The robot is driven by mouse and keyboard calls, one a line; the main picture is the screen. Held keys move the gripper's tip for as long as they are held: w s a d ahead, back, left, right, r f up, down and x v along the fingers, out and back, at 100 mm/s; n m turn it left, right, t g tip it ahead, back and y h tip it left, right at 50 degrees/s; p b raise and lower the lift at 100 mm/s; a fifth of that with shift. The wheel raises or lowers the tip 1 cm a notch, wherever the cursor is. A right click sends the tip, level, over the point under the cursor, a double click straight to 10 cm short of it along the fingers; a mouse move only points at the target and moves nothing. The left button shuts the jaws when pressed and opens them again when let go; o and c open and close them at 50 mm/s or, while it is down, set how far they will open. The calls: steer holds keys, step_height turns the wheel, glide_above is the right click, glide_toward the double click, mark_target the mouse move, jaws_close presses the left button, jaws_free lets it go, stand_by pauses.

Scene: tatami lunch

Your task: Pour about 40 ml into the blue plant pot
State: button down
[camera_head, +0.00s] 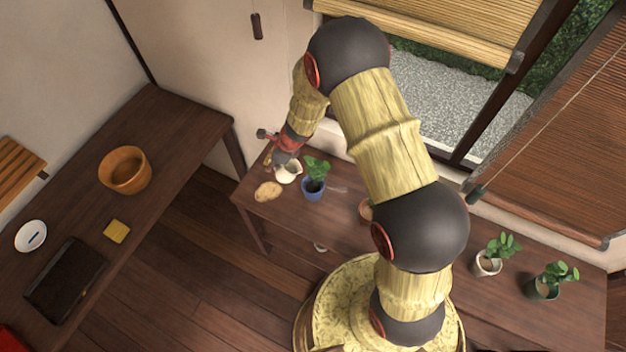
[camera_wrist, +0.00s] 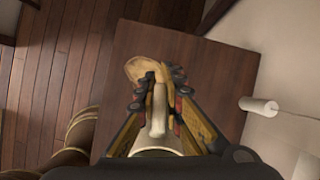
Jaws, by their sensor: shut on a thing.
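The blue plant pot (camera_head: 313,190) stands upright on the dark wooden bench below the window, with a leafy green plant in it. My gripper (camera_head: 281,157) is just left of and behind it, shut on a small white jug (camera_head: 289,174). In the wrist view the fingers (camera_wrist: 158,94) close around the jug's handle (camera_wrist: 159,112), and the jug's body (camera_wrist: 157,153) shows partly at the bottom. The jug is close to the pot's left side. I cannot tell its exact tilt or whether it touches the bench. Its contents are not clear.
A flat tan round piece (camera_head: 268,191) lies on the bench left of the jug; it also shows in the wrist view (camera_wrist: 139,67). Two potted plants, white (camera_head: 488,264) and dark green (camera_head: 542,288), stand further right. My arm hides the bench's middle. The wall is close behind.

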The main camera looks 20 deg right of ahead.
steer(key=f+p, duration=0.1)
steer(key=p, duration=0.3)
steer(key=g+h+p, duration=0.1)
steer(key=p, duration=0.3)
steer(key=f+p, duration=0.1)
steer(key=p, duration=0.3)
steer(key=shift+w+a+f+h, duration=0.25)
steer(key=shift+w+f+h, duration=0.05)
steer(key=shift+f+h, duration=0.1)
steer(key=p, duration=0.3)
steer(key=shift+w+f+g, duration=0.1)
steer(key=shift+f+g, duration=0.15)
steer(key=shift+g, duration=0.05)
steer(key=p, duration=0.4)
steer(key=shift+f+h+p, duration=0.3)
steer(key=shift+f+h, duration=0.05)
steer(key=shift+h, duration=0.05)
steer(key=shift+d+f+g+p, duration=0.15)
steer(key=shift+f+g+p, duration=0.15)
steer(key=shift+f+p, duration=0.85)
steer(key=shift+w+d+f+g+h+b, duration=0.1)
steer(key=shift+f+g+h+b, duration=0.3)
steer(key=shift+f, duration=0.6)
steer(key=shift+f+g+h+b, duration=0.1)
steer(key=shift+f+h+b, duration=0.2)
steer(key=shift+f+b, duration=0.5)
steer(key=shift+f, duration=0.2)
steer(key=shift+r, duration=0.1)
